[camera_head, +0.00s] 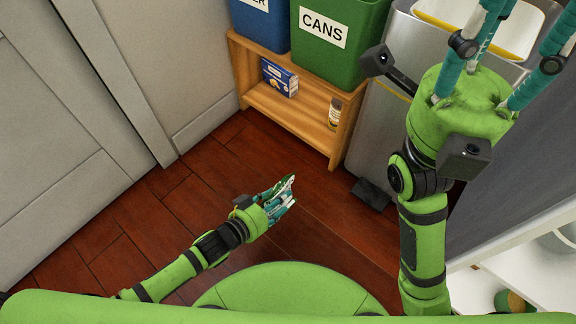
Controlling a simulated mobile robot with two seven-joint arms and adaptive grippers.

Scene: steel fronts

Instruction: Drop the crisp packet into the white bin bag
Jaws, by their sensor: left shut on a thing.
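The white bin bag (440,12) lines a steel bin at the top right, with a yellow line around its rim. My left gripper (281,197) is low over the wooden floor, left of the bin and well apart from it. It is shut on a small, thin thing with teal and pale edges, likely the crisp packet (285,185); the fingers hide most of it. My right gripper (530,25) is over the bin mouth, with its fingers spread apart and nothing seen between them. Its fingertips are cut off by the frame edge, and it hides part of the bag.
A wooden shelf (290,110) holds a blue box (279,77) and a small bottle (335,112). A green CANS bin (335,55) and a blue bin (262,25) stand on top. A black pedal (371,193) juts from the steel bin. The floor between is clear.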

